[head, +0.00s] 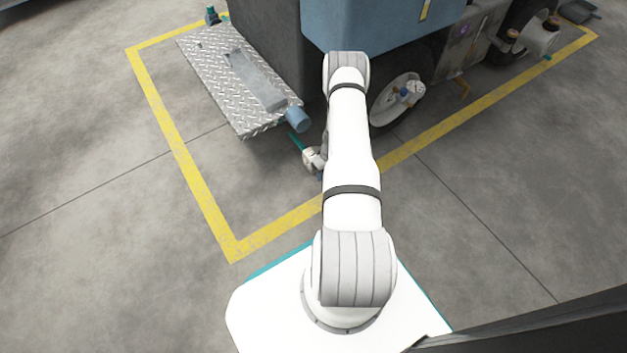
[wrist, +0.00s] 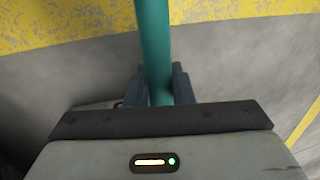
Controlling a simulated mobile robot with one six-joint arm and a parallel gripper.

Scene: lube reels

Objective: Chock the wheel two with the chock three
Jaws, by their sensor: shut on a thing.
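My gripper (wrist: 158,88) is shut on a teal rod (wrist: 154,40), likely the handle of a chock. The rod runs up out of the top of the wrist view, so the chock's body is not seen there. In the head view the teal rod (head: 298,142) shows just left of my wrist, low beside the blue vehicle; my gripper's jaws are hard to make out there. A wheel (head: 397,99) with a pale hub stands under the vehicle, right of my arm and partly hidden by it. I cannot tell which number it bears, or whether the chock touches any wheel.
Another wheel (head: 515,30) and reels are far right.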

